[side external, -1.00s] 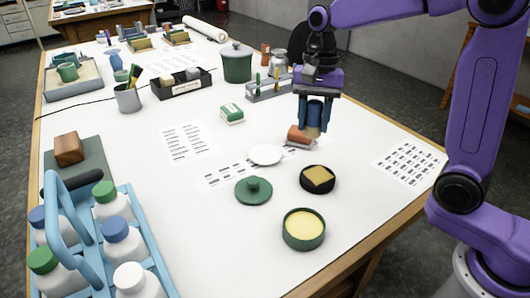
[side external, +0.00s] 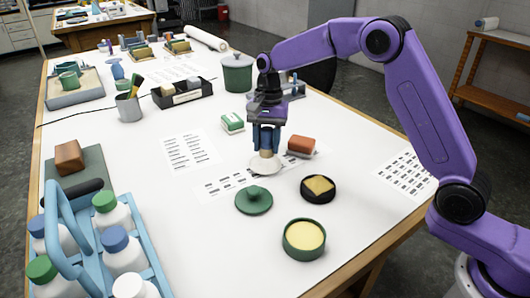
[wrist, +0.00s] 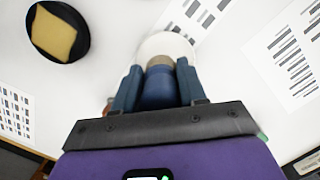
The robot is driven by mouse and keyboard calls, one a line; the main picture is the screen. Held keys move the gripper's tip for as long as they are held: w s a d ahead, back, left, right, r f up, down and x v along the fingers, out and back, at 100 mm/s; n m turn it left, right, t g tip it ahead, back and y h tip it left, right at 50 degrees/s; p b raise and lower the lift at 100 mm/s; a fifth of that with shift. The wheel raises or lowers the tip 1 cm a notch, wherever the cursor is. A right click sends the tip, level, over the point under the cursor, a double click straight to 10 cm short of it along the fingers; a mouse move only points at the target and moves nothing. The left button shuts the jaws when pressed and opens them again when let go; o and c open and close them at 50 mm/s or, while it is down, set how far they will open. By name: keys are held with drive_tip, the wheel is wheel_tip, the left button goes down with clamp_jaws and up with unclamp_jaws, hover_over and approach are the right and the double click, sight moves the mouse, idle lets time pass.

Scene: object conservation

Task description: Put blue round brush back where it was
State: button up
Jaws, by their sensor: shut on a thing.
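My gripper (side external: 266,139) points down over the white round dish (side external: 257,169), with its two blue fingers shut on the blue round brush (wrist: 160,90). In the wrist view the brush is a short blue cylinder with a tan part at its far end. In the side view its tan lower part (side external: 266,154) shows just below the fingers, and the rest is mostly hidden by them. The brush end is at or just above the dish; I cannot tell whether they touch. The white dish also shows in the wrist view (wrist: 168,42), partly covered by the brush.
An orange block (side external: 301,144) stands just right of the dish. A green lid (side external: 254,200), a black bowl with a yellow sponge (side external: 318,188) and a green tin (side external: 303,239) lie in front. A blue bottle carrier (side external: 140,235) is at left. Printed sheets lie flat on the table.

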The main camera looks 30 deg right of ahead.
sight(265, 153)
drive_tip(key=shift+w+a+f, duration=0.1)
drive_tip(key=shift+w+f, duration=0.2)
drive_tip(key=shift+f, duration=1.55)
drive_tip(key=shift+f, duration=0.15)
drive_tip(key=o, duration=1.1)
drive_tip(key=shift+c, duration=0.2)
